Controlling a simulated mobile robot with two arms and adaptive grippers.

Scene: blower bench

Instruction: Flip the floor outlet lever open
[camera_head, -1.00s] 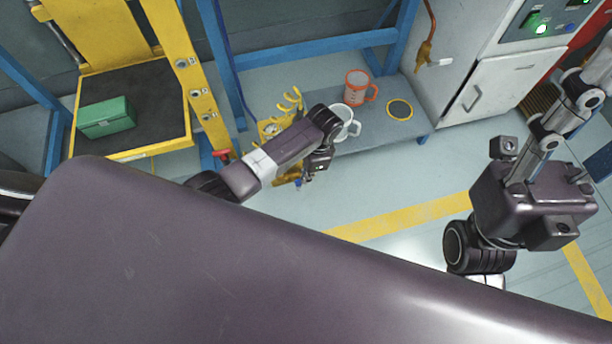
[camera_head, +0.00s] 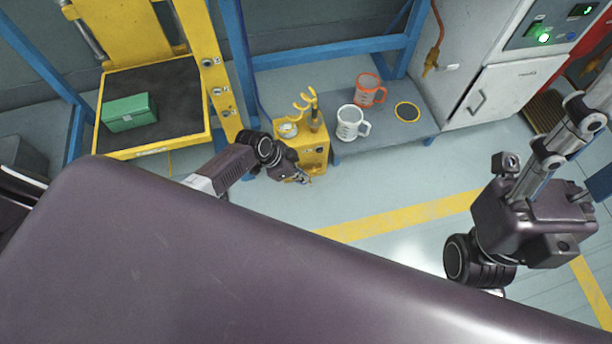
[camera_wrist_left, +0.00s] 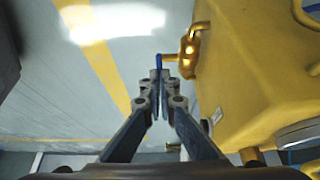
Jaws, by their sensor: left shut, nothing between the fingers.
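The yellow blower-bench unit (camera_head: 314,160) stands on the floor at the end of the grey shelf. In the left wrist view its yellow body (camera_wrist_left: 245,75) fills the right side, with a brass-yellow outlet valve (camera_wrist_left: 188,52) on its side. A small blue lever (camera_wrist_left: 158,62) sits at the valve's outer end. My left gripper (camera_head: 308,181) is beside the unit's lower front; in the left wrist view its closed, empty fingertips (camera_wrist_left: 159,77) are right at the blue lever. I cannot tell whether they touch it. My right gripper is out of view.
A white mug (camera_head: 348,124), an orange mug (camera_head: 368,90) and a yellow-rimmed dark disc (camera_head: 407,112) are on the grey shelf (camera_head: 388,130). A green box (camera_head: 130,112) lies on the yellow-framed platform at left. Open floor (camera_head: 385,190) with a yellow stripe lies in front.

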